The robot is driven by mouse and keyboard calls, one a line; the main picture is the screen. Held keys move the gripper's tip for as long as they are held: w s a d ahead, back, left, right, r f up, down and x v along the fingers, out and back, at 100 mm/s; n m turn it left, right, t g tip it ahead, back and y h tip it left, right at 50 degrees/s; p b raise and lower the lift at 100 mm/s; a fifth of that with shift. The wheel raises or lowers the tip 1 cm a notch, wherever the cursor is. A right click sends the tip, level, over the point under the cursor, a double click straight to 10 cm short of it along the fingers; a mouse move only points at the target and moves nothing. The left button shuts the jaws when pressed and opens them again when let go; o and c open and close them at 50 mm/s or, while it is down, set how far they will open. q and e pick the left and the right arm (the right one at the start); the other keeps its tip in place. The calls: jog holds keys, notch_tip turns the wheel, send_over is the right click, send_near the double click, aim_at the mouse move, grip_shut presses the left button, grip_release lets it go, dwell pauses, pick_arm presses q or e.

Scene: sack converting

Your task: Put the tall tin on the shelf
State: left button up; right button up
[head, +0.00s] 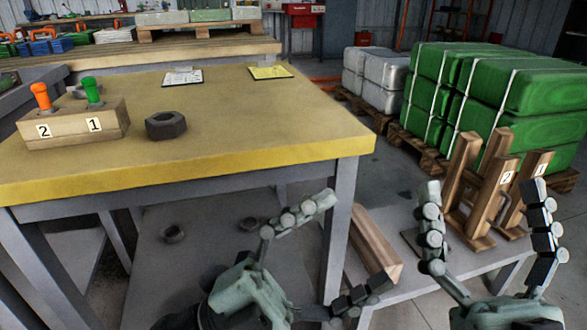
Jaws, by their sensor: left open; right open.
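I cannot make out a tall tin in the head view. My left gripper (357,238) is open and empty, in front of the table's right front leg. My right gripper (483,188) is open and empty, its fingers pointing up, in front of the wooden stand (480,205).
The yellow table (230,140) holds a block with orange and green handles (72,122), a hex nut (166,125), a clipboard (183,77) and a yellow sheet (270,72). A low grey bench (400,290) carries a wooden beam (375,243). Green sacks (495,90) stand behind.

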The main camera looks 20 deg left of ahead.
pick_arm(q)
jog(key=w+a+r+n+t+y, duration=0.1)
jog(key=a+r+n+t+y, duration=0.2)
jog(key=n+t+y, duration=0.3)
jog(key=w+a+r+n+t+y, duration=0.2)
jog(key=n+t+y, duration=0.4)
jog(key=n, duration=1)
jog(key=shift+w+a+r+t+y, duration=0.25)
jog(key=shift+a+r+t+y, duration=0.3)
jog(key=shift+a, duration=0.5)
